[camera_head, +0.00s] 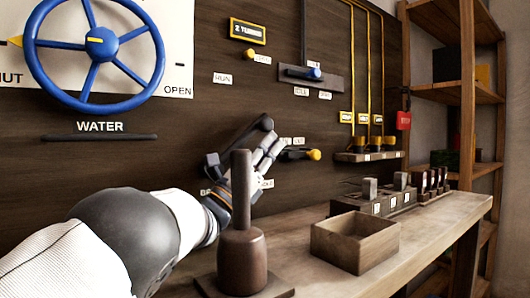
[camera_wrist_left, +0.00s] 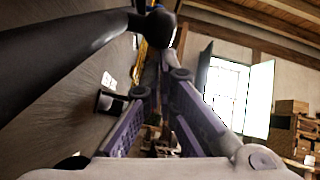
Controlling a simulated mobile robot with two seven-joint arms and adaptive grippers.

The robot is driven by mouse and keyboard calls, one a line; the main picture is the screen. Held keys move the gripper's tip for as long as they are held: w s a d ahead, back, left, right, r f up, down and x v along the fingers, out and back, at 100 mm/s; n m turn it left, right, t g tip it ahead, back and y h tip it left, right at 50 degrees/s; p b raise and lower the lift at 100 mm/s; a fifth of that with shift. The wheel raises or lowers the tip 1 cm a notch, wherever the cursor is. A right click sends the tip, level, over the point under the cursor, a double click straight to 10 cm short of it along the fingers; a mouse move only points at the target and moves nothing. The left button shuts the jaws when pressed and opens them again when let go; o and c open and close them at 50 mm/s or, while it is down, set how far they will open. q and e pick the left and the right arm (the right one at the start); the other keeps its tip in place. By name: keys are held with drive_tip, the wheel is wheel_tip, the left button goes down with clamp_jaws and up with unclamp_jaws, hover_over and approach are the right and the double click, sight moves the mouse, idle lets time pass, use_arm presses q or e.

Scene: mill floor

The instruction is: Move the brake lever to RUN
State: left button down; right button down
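The brake lever (camera_head: 243,136) is a black bar with a round black knob, slanting up to the right on the dark wall panel. In the left wrist view, a black lever (camera_wrist_left: 70,50) crosses the upper left and its knob shows above the fingertips. My left gripper (camera_head: 272,149) is just below and beside the knob, its fingers apart with a narrow gap (camera_wrist_left: 166,62) and nothing seen between them. Whether a finger touches the knob I cannot tell. The RUN label (camera_head: 222,79) is above the lever. A label below, starting "BR", is partly hidden by my gripper. My right gripper is not in view.
A blue WATER wheel (camera_head: 95,42) is at upper left. A yellow-tipped lever (camera_head: 300,154) lies close right of my gripper. On the bench stand a dark wooden post (camera_head: 242,250) in front and an open wooden box (camera_head: 355,242). Shelves (camera_head: 467,90) stand at right.

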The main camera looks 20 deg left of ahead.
use_arm(q)
drive_tip(key=shift+r, duration=0.1)
idle(0.3)
drive_tip(key=r, duration=1)
drive_tip(key=shift+s+r, duration=0.15)
drive_tip(key=shift+s, duration=0.05)
drive_tip(key=shift+r, duration=0.15)
